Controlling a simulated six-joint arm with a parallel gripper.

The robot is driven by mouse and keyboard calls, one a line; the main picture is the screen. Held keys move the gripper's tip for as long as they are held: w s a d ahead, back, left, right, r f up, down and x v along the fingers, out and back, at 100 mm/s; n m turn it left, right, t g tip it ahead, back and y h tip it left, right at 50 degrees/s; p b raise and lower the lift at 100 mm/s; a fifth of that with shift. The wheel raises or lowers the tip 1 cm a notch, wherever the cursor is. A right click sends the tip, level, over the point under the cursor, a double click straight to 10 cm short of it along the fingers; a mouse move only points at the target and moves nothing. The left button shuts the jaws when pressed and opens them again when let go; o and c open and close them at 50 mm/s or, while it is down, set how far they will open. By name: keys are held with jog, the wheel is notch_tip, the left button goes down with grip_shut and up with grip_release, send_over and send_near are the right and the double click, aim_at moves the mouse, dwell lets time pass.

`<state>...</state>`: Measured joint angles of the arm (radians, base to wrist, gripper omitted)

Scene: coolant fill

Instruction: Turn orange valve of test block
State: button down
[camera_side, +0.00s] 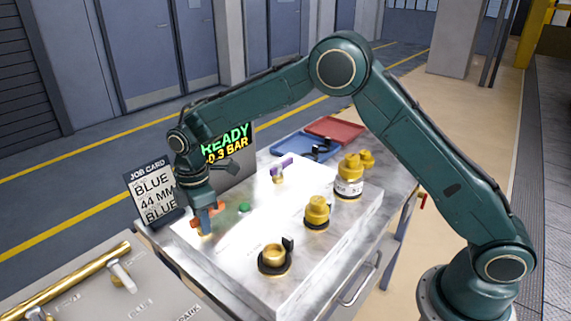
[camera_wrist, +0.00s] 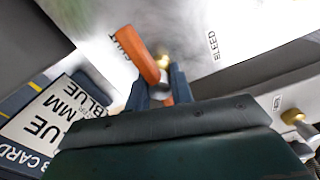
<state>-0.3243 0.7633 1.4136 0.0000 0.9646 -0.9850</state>
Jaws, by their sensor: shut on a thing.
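The orange valve (camera_side: 205,221) is at the left end of the white test block (camera_side: 262,235) in the side view. In the wrist view its orange handle (camera_wrist: 145,60) runs between my fingers, with a brass stem beside it. My gripper (camera_side: 205,208) points down over the valve. In the wrist view my gripper (camera_wrist: 163,88) is shut on the orange handle. Part of the handle is hidden by the fingers. The printed words "SHUT" and "BLEED" show on the block near the valve.
A purple-handled valve (camera_side: 281,169), a green button (camera_side: 243,208) and brass fittings (camera_side: 317,212) stand on the block. A display (camera_side: 228,150) reads "READY 0.3 BAR". A job card (camera_side: 153,190) stands left of my gripper. Blue and red trays (camera_side: 334,129) lie behind.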

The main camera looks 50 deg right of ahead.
jog(key=shift+m, duration=0.4)
jog(key=m, duration=0.3)
jog(key=shift+m, duration=0.3)
jog(key=m, duration=0.4)
jog(key=shift+m, duration=0.3)
jog(key=m, duration=0.4)
jog(key=shift+m, duration=2.2)
jog(key=c, duration=1.2)
grip_release()
